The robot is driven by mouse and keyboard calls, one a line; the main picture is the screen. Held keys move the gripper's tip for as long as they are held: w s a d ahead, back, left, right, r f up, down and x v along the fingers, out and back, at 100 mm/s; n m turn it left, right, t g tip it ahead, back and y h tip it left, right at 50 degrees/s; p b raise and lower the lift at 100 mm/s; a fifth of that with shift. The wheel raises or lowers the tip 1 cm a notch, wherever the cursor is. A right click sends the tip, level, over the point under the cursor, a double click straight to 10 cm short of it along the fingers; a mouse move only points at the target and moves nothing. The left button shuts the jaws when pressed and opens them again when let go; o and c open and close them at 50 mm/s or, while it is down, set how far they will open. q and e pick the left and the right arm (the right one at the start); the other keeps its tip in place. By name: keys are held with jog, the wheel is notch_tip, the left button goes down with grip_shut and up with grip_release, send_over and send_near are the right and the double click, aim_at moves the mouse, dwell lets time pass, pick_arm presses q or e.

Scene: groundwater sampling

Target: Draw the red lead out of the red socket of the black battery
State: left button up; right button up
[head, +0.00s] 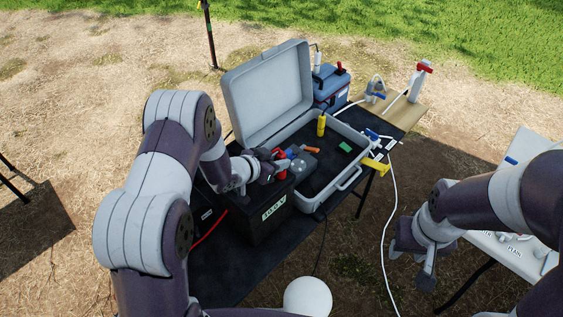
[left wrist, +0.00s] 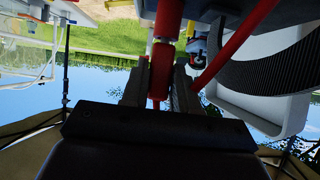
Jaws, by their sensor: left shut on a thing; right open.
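The black battery (head: 250,222) stands on the dark table, a pale label on its front. My left gripper (head: 274,166) is over the battery's top, beside the open case. In the left wrist view its fingers (left wrist: 160,88) are shut on the red lead (left wrist: 166,30). A length of red lead (head: 209,229) also hangs by the battery's left side in the head view. My right gripper (head: 424,255) is open and empty, off to the right.
An open grey case (head: 350,183) stands right behind the battery, holding a yellow bottle (head: 321,125) and a green block (head: 345,147). A blue box (head: 331,88) stands behind its lid. A white hose (head: 389,220) hangs to the ground. A white table (head: 509,247) is at right.

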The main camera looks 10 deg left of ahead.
notch_tip(320, 180, up, 5)
jog(key=p, duration=0.4)
jog(key=shift+f, duration=0.15)
dwell(0.4)
